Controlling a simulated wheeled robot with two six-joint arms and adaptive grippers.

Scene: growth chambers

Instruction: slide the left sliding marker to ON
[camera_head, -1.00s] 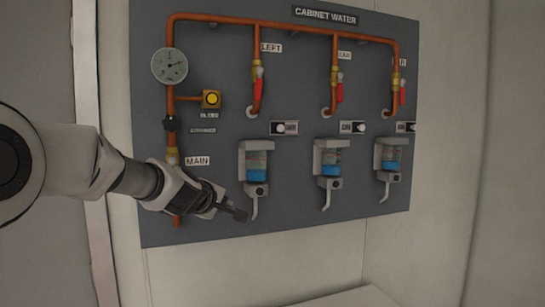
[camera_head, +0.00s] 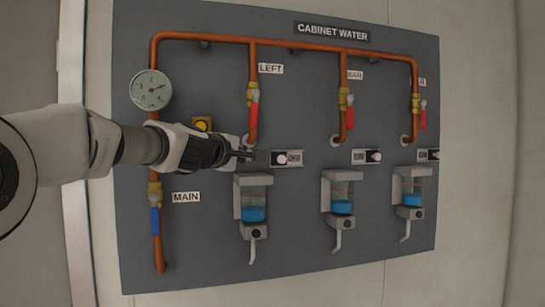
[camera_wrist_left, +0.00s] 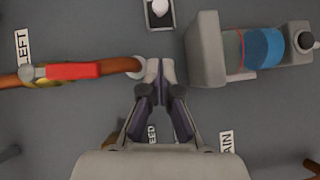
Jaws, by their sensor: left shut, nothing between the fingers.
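The left sliding marker is a pale round knob (camera_head: 281,158) at the left end of a small dark plate, with a label too small to read on its right. It stands under the red-handled LEFT valve (camera_head: 254,112). My left gripper (camera_head: 256,156) is shut and empty, just left of the marker plate, near the lower end of the LEFT pipe. In the left wrist view the shut fingertips (camera_wrist_left: 160,70) are below the knob (camera_wrist_left: 159,7), with a gap of grey panel between. The knob's plate is cut by the top edge there. My right gripper is not in view.
A clear bottle unit with blue liquid (camera_head: 253,212) sticks out below the marker. Two more markers (camera_head: 374,156) (camera_head: 434,155) have knobs at their right ends. A gauge (camera_head: 151,89), a yellow button (camera_head: 202,124) and the blue MAIN handle (camera_head: 155,221) lie left.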

